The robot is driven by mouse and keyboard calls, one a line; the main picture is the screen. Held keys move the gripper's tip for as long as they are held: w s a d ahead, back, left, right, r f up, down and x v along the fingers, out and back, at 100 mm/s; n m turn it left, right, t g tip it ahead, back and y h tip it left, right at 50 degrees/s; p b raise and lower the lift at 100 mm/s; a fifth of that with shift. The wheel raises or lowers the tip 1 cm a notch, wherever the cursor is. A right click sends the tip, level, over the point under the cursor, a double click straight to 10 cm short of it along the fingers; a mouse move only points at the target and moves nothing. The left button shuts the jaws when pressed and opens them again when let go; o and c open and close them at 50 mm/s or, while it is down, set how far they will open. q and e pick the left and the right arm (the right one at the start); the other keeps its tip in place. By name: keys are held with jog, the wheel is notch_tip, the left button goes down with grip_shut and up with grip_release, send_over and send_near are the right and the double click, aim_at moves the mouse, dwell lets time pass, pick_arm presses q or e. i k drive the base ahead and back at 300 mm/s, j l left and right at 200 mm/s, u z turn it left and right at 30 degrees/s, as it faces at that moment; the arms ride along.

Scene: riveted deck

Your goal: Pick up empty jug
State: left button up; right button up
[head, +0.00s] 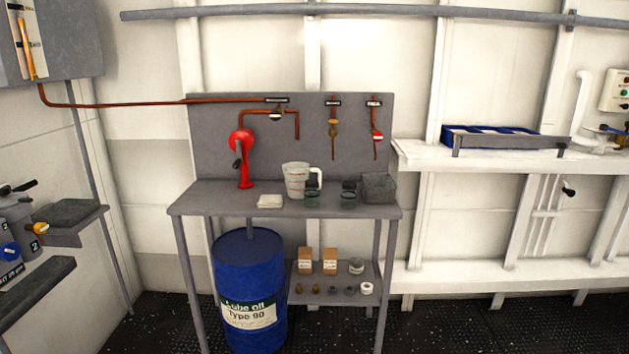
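A clear-white measuring jug (296,180) with red markings stands upright on the grey workbench (225,200). Its handle points to the right. I cannot tell any contents in it. A red hand pump (242,158) stands to its left and two small dark glass jars (348,190) stand close to its right. Neither of my grippers shows in the head view.
A folded white cloth (270,201) lies at the bench's front edge. A dark grey bin (378,188) sits at the bench's right end. A blue lube oil drum (248,285) stands under the bench. Copper pipes (150,105) run along the wall.

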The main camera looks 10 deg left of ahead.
aim_at(296, 173)
jog(key=i+l, duration=0.1)
jog(key=i, duration=0.5)
jog(key=i+l, duration=0.1)
jog(key=i, duration=0.45)
